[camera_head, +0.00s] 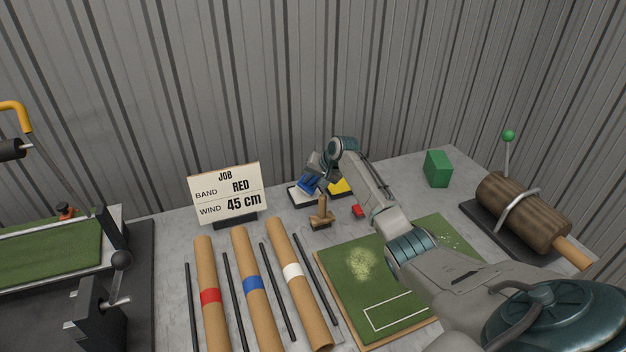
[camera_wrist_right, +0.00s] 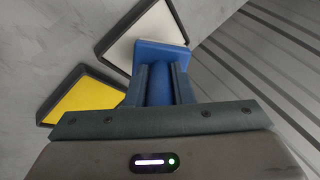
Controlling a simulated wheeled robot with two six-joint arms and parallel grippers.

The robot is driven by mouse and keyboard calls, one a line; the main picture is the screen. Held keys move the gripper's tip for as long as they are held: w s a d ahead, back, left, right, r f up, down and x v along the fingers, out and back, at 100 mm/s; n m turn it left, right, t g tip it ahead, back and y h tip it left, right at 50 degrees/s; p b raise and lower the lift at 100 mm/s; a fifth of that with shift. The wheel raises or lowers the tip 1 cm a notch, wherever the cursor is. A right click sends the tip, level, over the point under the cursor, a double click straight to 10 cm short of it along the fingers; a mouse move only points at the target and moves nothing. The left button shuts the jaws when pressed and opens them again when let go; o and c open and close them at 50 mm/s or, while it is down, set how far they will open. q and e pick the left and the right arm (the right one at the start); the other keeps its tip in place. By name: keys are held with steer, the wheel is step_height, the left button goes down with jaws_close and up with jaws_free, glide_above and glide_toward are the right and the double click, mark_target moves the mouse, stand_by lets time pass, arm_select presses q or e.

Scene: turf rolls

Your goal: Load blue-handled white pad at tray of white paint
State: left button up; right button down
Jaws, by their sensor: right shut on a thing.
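My right gripper (camera_head: 314,176) is shut on the blue handle of the pad (camera_head: 307,185), near the back of the table. In the right wrist view the gripper (camera_wrist_right: 160,85) has its two fingers on either side of the blue handle (camera_wrist_right: 160,58). The pad's blue top lies over the near right part of the tray of white paint (camera_wrist_right: 122,42). The pad's white face is hidden beneath, and I cannot tell whether it touches the paint. In the head view the white tray (camera_head: 294,194) is partly covered by the pad and gripper. My left gripper is not in view.
A yellow-paint tray (camera_wrist_right: 85,100) adjoins the white one. A wooden stamp (camera_head: 321,216) and red block (camera_head: 358,211) stand in front.

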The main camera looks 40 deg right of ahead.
steer(key=shift+r+p, duration=2.8)
steer(key=shift+r, duration=0.5)
